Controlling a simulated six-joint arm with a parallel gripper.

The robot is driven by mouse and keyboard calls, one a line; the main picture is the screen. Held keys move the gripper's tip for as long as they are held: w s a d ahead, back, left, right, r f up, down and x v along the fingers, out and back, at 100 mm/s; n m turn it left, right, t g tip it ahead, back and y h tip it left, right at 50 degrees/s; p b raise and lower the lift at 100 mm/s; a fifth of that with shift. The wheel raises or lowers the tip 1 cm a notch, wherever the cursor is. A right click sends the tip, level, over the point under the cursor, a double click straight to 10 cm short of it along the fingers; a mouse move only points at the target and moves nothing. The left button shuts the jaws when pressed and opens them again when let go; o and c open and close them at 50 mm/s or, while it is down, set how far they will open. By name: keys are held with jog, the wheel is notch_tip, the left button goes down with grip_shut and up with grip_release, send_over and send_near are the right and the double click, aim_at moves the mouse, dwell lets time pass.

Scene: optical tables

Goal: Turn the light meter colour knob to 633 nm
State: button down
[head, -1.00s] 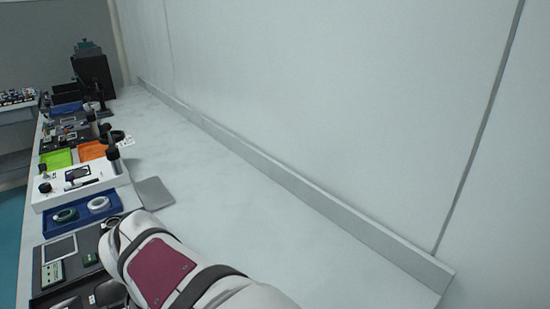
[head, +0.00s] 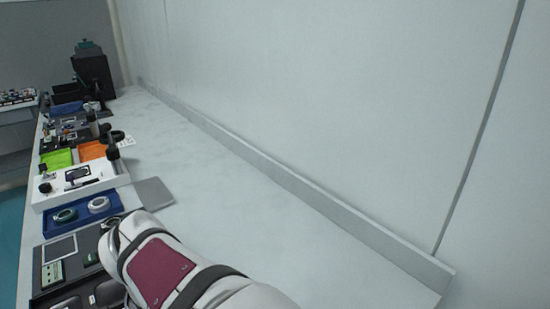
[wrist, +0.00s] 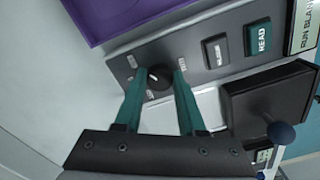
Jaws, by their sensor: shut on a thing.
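The black colour knob (wrist: 159,77) sits on the grey face of the light meter (wrist: 193,66) in the wrist view, with a white pointer mark on its front. Small pale labels stand around the knob, too small and blurred to read, so I cannot tell which one the pointer marks. My gripper (wrist: 159,73) has two teal fingers, one at each side of the knob, and is shut on it. The gripper is not visible in the head view, where my arm fills the lower middle.
A READ button (wrist: 258,38) and another button (wrist: 216,49) are right of the knob. A dark box-like part (wrist: 268,100) and a blue-tipped lever (wrist: 280,133) stand lower right. A purple tray (wrist: 115,18) lies beyond the meter. The bench (head: 240,205) is largely clear beside the wall.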

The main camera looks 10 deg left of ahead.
jog(key=c, duration=0.5)
grip_release()
notch_tip(320, 180, up, 16)
jog(key=shift+f, duration=0.1)
notch_tip(320, 180, down, 16)
jog(key=shift+r, duration=0.1)
